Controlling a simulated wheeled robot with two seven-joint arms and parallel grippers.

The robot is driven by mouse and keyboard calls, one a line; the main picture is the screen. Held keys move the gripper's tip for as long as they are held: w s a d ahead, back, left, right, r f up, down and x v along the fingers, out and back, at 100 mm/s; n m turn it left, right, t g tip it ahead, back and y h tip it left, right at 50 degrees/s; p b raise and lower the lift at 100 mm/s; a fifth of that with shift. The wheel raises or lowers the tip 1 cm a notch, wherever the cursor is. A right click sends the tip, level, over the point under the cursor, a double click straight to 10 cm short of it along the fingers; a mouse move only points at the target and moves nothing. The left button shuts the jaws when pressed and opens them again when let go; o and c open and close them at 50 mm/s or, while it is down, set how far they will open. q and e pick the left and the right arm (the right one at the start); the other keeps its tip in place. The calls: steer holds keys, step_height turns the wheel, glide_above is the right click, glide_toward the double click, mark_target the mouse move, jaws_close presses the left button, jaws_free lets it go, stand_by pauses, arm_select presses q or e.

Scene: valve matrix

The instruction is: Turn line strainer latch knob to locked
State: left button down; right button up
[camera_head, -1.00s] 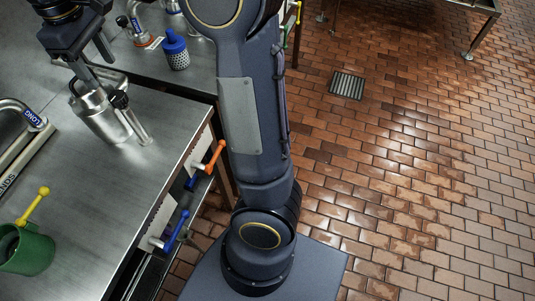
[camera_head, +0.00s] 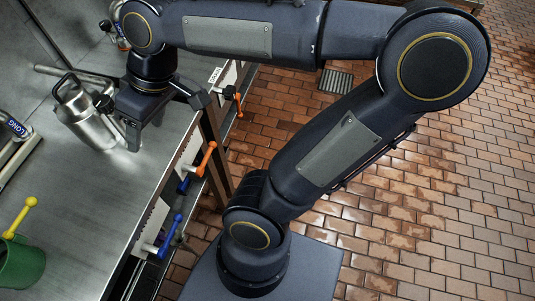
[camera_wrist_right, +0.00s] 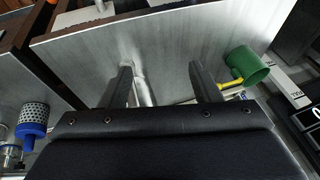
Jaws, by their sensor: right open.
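My left gripper is not in view.
A green mug-like body (camera_head: 20,264) with a yellow lever (camera_head: 22,217) stands at lower left. Orange (camera_head: 206,158) and blue (camera_head: 170,236) levers stick out from the counter front. A blue-capped mesh cylinder (camera_wrist_right: 33,120) shows in the wrist view.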

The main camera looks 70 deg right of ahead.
steer(key=s+a+f+m+t, duration=0.2)
steer(key=s+a+f, duration=0.1)
steer(key=s+f, duration=0.3)
steer(key=shift+s+a+f+y, duration=0.15)
steer(key=shift+a+f+y, duration=0.05)
steer(key=shift+a+y, duration=0.2)
steer(key=shift+s+f, duration=0.1)
steer(key=shift+f, duration=0.05)
